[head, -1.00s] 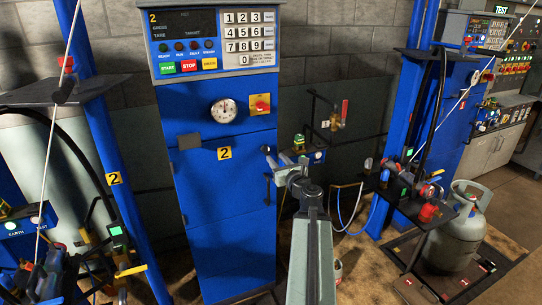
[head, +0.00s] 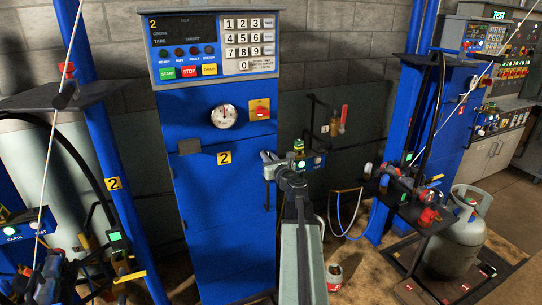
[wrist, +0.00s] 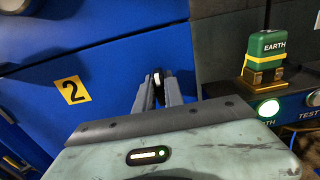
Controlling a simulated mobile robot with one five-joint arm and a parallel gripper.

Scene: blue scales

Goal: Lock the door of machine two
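Machine two is a tall blue cabinet (head: 222,140) with a yellow "2" label. Its blue door (head: 225,200) fills the lower front and looks closed or nearly so. A thin dark upright handle shows at the door's right edge (head: 267,192). My gripper (head: 269,157) is at the upper right edge of the door. In the wrist view my gripper (wrist: 159,82) has its fingers slightly apart, on either side of a small dark knob with a pale face (wrist: 158,75). I cannot tell whether they touch it. The yellow label (wrist: 72,89) is to the left.
A green EARTH clamp (wrist: 265,55) sits on a small box with lit lamps just right of my gripper. A gauge (head: 223,116) and a red-yellow switch (head: 260,109) are above on the cabinet. A gas cylinder (head: 462,240) stands at the right.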

